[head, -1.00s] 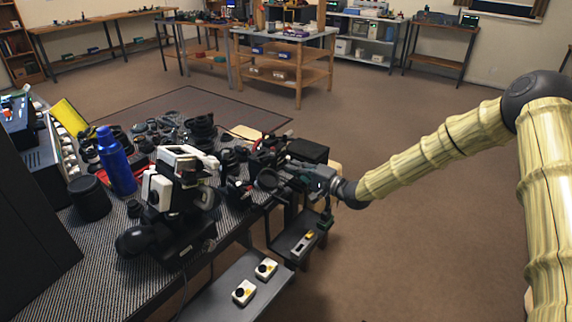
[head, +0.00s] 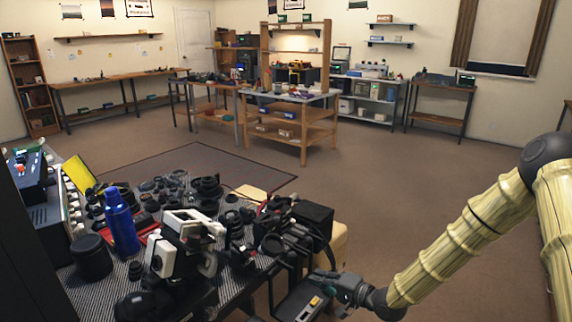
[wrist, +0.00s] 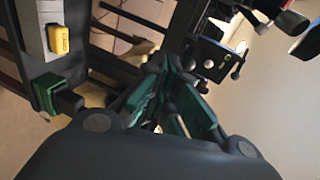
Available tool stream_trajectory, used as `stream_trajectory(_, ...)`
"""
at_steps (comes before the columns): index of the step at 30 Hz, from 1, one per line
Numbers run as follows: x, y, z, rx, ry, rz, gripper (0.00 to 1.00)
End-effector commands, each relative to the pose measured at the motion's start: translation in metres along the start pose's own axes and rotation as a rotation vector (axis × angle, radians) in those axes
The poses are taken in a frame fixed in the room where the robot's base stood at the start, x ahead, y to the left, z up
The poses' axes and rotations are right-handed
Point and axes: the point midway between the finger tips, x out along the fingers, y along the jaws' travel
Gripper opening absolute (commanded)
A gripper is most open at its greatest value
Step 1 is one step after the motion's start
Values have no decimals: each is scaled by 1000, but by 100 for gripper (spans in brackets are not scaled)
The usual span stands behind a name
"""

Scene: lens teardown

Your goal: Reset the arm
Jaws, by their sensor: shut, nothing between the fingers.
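My gripper (head: 338,286) is at the near right edge of the cluttered bench, low and beside it, at the end of my cream-coloured arm. In the wrist view its green-padded fingers (wrist: 166,98) come together at their tips and hold nothing. A grey box with a yellow part (head: 314,301) lies just below and left of the gripper; the yellow part also shows at the upper left of the wrist view (wrist: 59,40). Whether the gripper touches anything cannot be told.
The bench (head: 74,284) holds a blue bottle (head: 121,226), a white and black microscope-like device (head: 182,246), a black box (head: 312,222) and several lens parts. A wooden shelf table (head: 319,116) stands farther back. The brown floor right of the bench is clear.

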Motion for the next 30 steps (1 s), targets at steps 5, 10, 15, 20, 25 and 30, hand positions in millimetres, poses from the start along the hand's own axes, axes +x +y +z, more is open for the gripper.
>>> stream_trajectory(5, -28, 73, 71, -92, -13, 266, 0)
stream_trajectory(10, -78, 134, 130, -197, -71, 517, 0)
stream_trajectory(15, -145, 180, 185, -308, -171, 761, 0)
stream_trajectory(20, -221, 206, 229, -409, -303, 977, 0)
stream_trajectory(25, -290, 216, 261, -492, -440, 1149, 0)
stream_trajectory(30, -327, 217, 274, -534, -517, 1233, 0)
